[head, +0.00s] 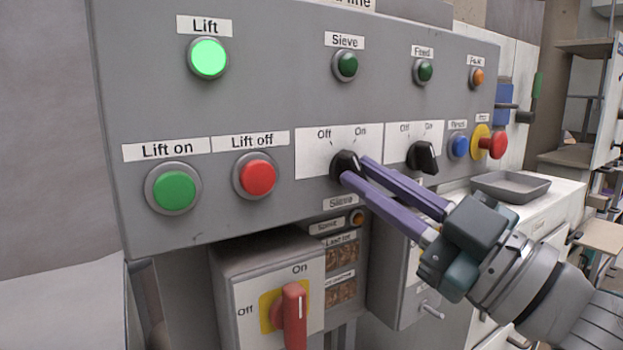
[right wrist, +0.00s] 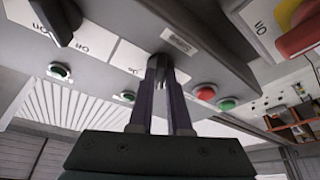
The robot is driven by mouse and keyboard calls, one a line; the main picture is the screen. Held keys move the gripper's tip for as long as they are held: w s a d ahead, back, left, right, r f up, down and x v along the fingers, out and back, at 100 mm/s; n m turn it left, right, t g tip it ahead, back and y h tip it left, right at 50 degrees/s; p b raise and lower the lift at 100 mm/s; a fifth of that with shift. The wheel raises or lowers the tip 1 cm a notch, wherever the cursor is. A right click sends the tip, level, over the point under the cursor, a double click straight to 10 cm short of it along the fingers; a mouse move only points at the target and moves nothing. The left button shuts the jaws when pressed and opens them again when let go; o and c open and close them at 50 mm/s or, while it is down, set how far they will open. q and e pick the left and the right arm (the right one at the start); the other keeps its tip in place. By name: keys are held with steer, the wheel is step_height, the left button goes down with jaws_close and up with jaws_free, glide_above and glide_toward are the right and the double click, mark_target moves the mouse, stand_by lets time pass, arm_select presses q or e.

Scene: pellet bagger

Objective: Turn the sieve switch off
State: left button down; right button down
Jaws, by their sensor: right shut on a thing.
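The sieve switch (head: 345,163) is a black rotary knob on a white plate marked Off at left and On at right, above a "Sieve" label. My right gripper (head: 355,170) has its two purple fingers around the knob and is shut on it. In the head view the knob's pointer is partly hidden by the fingers, so I cannot tell its setting for certain. In the right wrist view the fingers (right wrist: 155,75) reach the plate and mostly cover the knob. The sieve lamp (head: 346,65) above is dark green and looks unlit. My left gripper is not in view.
The feed switch (head: 422,157) is close on the right. The red Lift off button (head: 257,176) and green Lift on button (head: 174,190) are on the left. The lift lamp (head: 208,58) glows green. A red emergency button (head: 495,145) and a red-handled switch (head: 293,315) stick out nearby.

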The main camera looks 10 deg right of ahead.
stand_by(0.4)
steer(key=c, duration=0.9)
jaws_free()
steer(key=shift+o, duration=0.2)
steer(key=b+v, duration=0.1)
steer(key=v, duration=0.9)
steer(key=shift+b, duration=0.3)
